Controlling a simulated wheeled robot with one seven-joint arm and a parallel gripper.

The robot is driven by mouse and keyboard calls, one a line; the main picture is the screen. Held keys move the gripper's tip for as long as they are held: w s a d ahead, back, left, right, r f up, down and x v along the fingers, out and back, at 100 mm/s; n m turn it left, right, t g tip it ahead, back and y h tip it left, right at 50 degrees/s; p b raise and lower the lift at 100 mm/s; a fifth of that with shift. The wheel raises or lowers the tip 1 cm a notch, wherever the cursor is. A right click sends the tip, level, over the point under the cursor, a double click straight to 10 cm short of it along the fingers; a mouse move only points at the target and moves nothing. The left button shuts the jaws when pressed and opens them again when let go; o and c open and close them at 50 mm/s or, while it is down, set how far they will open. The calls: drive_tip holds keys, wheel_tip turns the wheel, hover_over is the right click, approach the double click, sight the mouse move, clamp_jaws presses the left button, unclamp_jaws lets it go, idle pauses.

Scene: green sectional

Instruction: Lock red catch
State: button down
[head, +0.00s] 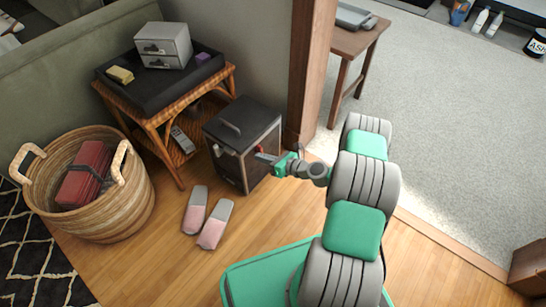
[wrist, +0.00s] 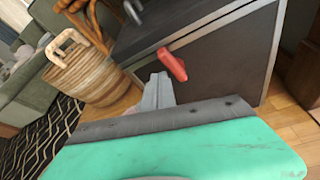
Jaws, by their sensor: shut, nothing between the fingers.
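The red catch (wrist: 173,64) sits on the dark front face of a black box (wrist: 215,55) with pale metal edging. It slants from upper left to lower right in the wrist view. In the head view the box (head: 232,116) stands on the floor beside a wooden post, with a handle on top. The catch (head: 265,157) shows there as a small red bit by my fingertips. My gripper (wrist: 159,86) is shut and empty, with its tips just below and left of the catch. I cannot tell whether they touch it.
A wicker side table (head: 165,130) with a black tray stands left of the box. A woven basket (head: 120,205) and a pair of pink slippers (head: 208,218) are on the wood floor at left. The wooden post (head: 308,70) is close behind the box.

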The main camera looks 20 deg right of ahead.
drive_tip(key=shift+d+r+p, duration=0.1)
drive_tip(key=shift+r+p, duration=0.5)
drive_tip(key=shift+r, duration=0.25)
drive_tip(key=s+d+p, duration=0.3)
drive_tip(key=s+d, duration=0.1)
drive_tip(key=s, duration=0.4)
drive_tip(key=shift+s+d, duration=0.2)
drive_tip(key=shift+d, duration=0.05)
drive_tip(key=shift+f, duration=0.1)
